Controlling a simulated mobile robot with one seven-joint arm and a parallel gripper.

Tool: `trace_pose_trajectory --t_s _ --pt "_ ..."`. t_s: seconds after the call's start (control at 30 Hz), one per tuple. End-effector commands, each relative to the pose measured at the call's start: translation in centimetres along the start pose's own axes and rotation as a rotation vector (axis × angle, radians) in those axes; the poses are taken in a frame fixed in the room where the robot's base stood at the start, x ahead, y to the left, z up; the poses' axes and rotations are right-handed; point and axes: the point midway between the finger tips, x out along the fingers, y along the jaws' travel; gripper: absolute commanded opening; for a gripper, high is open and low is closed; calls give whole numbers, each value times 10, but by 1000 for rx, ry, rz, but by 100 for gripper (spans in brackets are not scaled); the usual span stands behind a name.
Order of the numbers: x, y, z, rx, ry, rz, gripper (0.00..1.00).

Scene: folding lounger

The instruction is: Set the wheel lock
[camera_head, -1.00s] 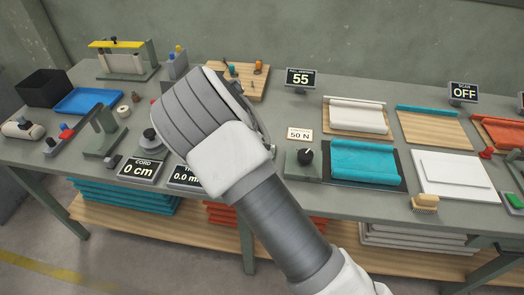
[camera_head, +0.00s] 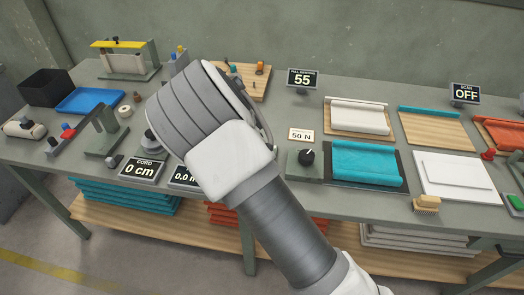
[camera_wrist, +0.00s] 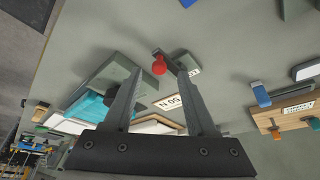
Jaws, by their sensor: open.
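In the wrist view a round red knob (camera_wrist: 160,66) on a short dark lever shows against the grey-green bench top. I take it for the wheel lock, but I cannot be sure. My gripper (camera_wrist: 159,73) is open and empty, with its two fingers spread on either side of the knob in the picture. I cannot tell how far the knob lies beyond the tips, and no contact shows. In the head view my gripper's grey and white body hides its fingers and the bench spot under it, so the knob does not show there.
A white "50 N" plate (camera_head: 301,135) and a black dial on a green box (camera_head: 305,160) stand right of my gripper, beside a teal roll (camera_head: 365,165). A wooden peg board (camera_head: 258,85) lies behind. Display signs (camera_head: 142,170) stand at the bench front.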

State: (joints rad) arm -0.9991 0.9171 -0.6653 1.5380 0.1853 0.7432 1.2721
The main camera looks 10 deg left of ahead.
Motion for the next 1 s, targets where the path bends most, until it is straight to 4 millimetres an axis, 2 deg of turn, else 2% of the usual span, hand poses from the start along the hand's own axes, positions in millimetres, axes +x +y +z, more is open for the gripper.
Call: trace_pose_trajectory --t_s 0.3,0.5,0.7,1.0 --pt "-80 -1 0 0 -1 -6 57" --pt "-122 -1 0 1 -1 -5 57" --pt "-145 0 0 2 0 -2 57" --pt "-150 0 0 2 0 0 57"
